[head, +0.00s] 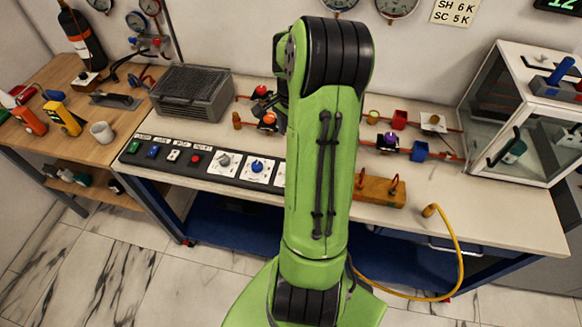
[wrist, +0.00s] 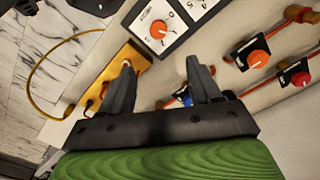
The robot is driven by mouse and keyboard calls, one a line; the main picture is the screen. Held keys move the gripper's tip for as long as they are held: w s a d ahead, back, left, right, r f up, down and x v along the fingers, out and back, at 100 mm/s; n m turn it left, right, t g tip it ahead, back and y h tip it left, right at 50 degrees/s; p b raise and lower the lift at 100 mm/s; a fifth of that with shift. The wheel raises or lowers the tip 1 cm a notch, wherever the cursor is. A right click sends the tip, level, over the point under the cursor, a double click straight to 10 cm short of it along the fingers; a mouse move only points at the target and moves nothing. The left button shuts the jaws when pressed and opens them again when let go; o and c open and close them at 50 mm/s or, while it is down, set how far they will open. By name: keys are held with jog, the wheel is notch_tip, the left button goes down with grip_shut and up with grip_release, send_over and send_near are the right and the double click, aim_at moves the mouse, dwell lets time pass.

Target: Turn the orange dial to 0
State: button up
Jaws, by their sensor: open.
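The orange dial (wrist: 158,29) sits on a white plate on the dark control strip, near the top middle of the wrist view. Marks show around it, but its exact setting is too small to tell. In the head view my green arm hides it. My gripper (wrist: 160,64) is open and empty, its two dark fingers apart. In the picture the dial lies beyond the fingertips, roughly between them; no contact shows.
The control strip (head: 134,147) also carries a grey knob (head: 224,160) and a blue knob (head: 257,166). Orange-red valve knobs (wrist: 257,59) stand on pipes nearby. A wooden block (head: 366,191) with hooks and a yellow hose (head: 458,252) lie right of my arm. A glass cabinet (head: 497,100) stands right.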

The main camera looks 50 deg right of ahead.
notch_tip(320, 180, down, 16)
jog(key=shift+a+r+b, duration=0.15)
jog(key=shift+b, duration=0.6)
jog(key=shift+c, duration=0.2)
jog(key=c, duration=1)
